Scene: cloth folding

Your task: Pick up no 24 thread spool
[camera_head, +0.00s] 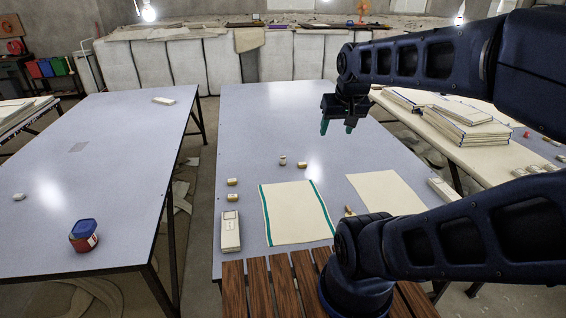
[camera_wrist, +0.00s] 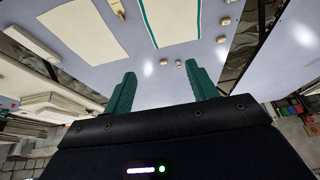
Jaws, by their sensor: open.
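No number can be read on any small item, so I cannot tell which is the no 24 thread spool. A small upright spool-like piece (camera_head: 283,160) stands on the middle table beyond the striped cloth; it also shows in the wrist view (camera_wrist: 178,63). A small tan block (camera_head: 301,165) lies just right of it. Two more small tan blocks, a farther one (camera_head: 232,182) and a nearer one (camera_head: 232,196), lie near the table's left edge. My gripper (camera_head: 338,127) is open and empty above the table, beyond and right of these pieces; its green fingers (camera_wrist: 160,74) point down.
A cream cloth with green stripes (camera_head: 296,213) and a plain cream cloth (camera_head: 386,193) lie on the middle table (camera_head: 260,120). A long white box (camera_head: 230,231) is at its left front. A red and blue jar (camera_head: 84,236) stands on the left table.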

